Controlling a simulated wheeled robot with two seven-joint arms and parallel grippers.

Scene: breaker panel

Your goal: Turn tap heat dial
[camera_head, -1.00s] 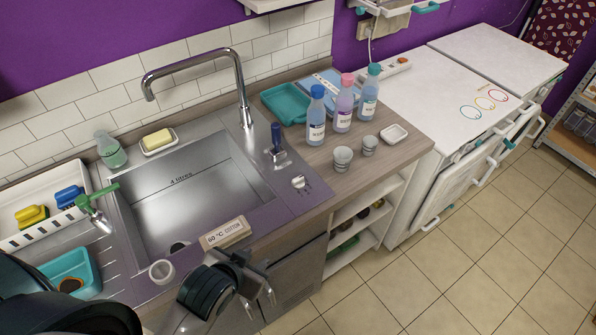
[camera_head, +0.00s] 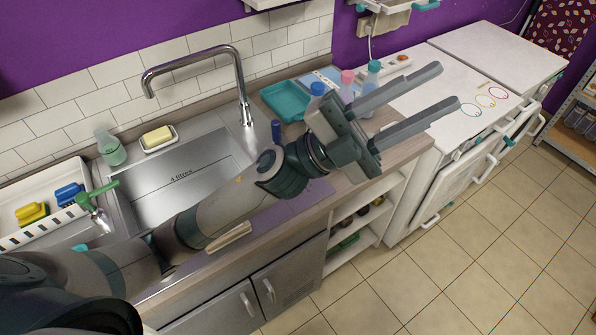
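The curved metal tap (camera_head: 240,88) stands behind the sink (camera_head: 185,175). Only the top of a blue handle (camera_head: 276,131) shows at the sink's right edge; my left arm hides its base. The small silver fitting on the purple strip, seen earlier, is now hidden behind my arm. A pale label block (camera_head: 229,236) shows partly below my arm; its writing cannot be read now. My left gripper (camera_head: 447,86) is open and empty. Its two fingers point right, past the handle, above the counter's right end. My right gripper is not in view.
A white cabinet (camera_head: 420,85) adjoins at the right. The floor in front is clear.

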